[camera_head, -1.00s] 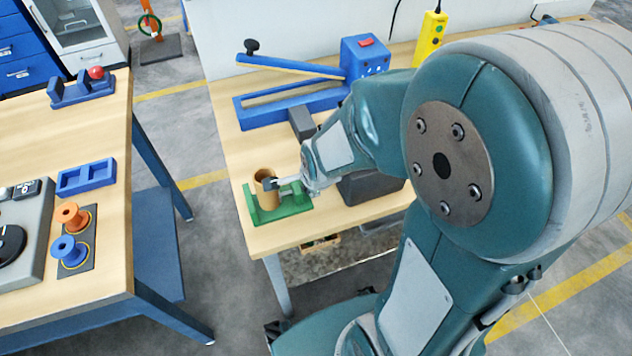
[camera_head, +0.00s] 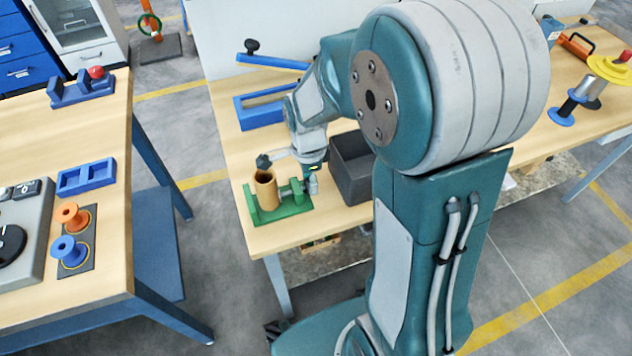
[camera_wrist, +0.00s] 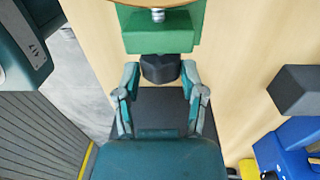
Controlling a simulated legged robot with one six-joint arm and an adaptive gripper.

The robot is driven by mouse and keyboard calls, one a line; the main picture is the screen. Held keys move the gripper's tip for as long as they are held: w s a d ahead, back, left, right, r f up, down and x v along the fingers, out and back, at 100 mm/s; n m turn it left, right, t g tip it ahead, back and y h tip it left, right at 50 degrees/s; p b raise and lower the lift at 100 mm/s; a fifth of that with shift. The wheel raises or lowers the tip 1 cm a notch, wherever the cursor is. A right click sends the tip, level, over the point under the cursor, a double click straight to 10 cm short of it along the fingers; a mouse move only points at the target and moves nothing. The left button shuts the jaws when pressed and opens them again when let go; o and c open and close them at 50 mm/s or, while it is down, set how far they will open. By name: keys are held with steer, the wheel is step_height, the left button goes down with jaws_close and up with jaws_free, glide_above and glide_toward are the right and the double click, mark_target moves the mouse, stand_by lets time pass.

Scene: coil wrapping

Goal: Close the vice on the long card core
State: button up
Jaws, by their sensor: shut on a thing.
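The long card core (camera_head: 265,189) is a tan tube standing upright in the green vice (camera_head: 288,211), near the table's front left corner. In the head view I cannot tell whether both jaws touch it. My gripper (camera_head: 312,184) is at the vice's right end, clear of the core. In the wrist view, the fingers of my gripper (camera_wrist: 160,74) are shut on the vice's dark knob (camera_wrist: 160,67), one on each side. A green vice block (camera_wrist: 160,32) and a grey screw (camera_wrist: 158,15) lie beyond it. The core is mostly out of the wrist view.
A dark grey bin (camera_head: 352,172) stands just right of the vice. A blue tool (camera_head: 262,108) with a long lever is behind. A second table (camera_head: 95,215) at left holds spools and a blue tray (camera_head: 86,177). Bare tabletop lies left of the vice.

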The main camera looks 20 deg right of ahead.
steer(key=shift+o, duration=0.2)
steer(key=shift+s+f+g, duration=0.1)
steer(key=shift+f+g, duration=0.05)
steer(key=shift+g, duration=0.95)
steer(key=g, duration=0.2)
steer(key=shift+w+f+g, duration=0.15)
steer(key=shift+w+g, duration=0.2)
steer(key=shift+g, duration=0.45)
